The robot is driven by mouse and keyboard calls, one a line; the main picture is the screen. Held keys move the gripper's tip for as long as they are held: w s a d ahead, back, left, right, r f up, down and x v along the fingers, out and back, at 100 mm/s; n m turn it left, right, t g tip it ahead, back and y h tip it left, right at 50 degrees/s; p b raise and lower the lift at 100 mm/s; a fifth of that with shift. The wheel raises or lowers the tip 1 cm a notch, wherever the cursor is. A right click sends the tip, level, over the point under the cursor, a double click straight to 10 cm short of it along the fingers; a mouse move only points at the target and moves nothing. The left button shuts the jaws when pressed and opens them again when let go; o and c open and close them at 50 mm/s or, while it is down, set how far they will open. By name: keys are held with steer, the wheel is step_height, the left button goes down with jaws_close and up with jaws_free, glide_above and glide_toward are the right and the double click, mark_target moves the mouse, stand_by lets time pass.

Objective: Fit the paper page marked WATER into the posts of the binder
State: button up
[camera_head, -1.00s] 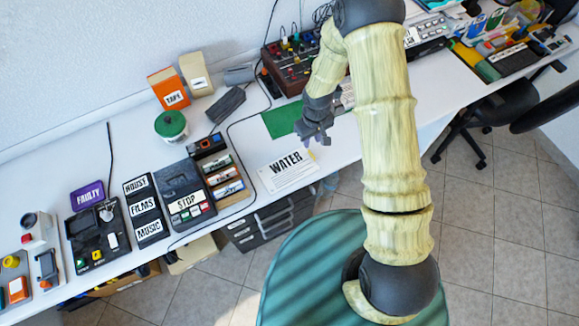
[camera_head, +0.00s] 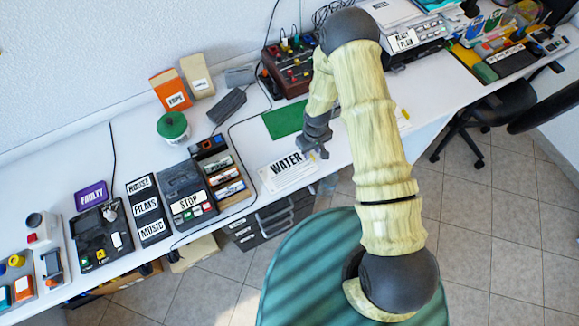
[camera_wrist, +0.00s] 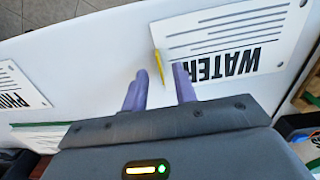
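The white page marked WATER (camera_head: 278,172) lies flat near the front edge of the table; it also shows, upside down, in the wrist view (camera_wrist: 225,25). A small yellow tab (camera_wrist: 158,65) sticks out at its left edge there. My gripper (camera_head: 316,152) is low over the page's right edge in the head view. In the wrist view its two purple fingers (camera_wrist: 160,88) are apart and empty, just beside the tab and the page's edge. A green flat sheet (camera_head: 285,120) lies behind the page; I cannot tell if it belongs to the binder. No binder posts are discernible.
Another white page with black lettering (camera_wrist: 15,85) lies at the left in the wrist view. A black cable runs behind the WATER page. To the left stand a rack of cases (camera_head: 224,172) and a STOP device (camera_head: 187,195). A control box (camera_head: 285,70) stands behind.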

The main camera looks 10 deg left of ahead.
steer(key=shift+f, duration=0.85)
steer(key=shift+c, duration=0.5)
jaws_close()
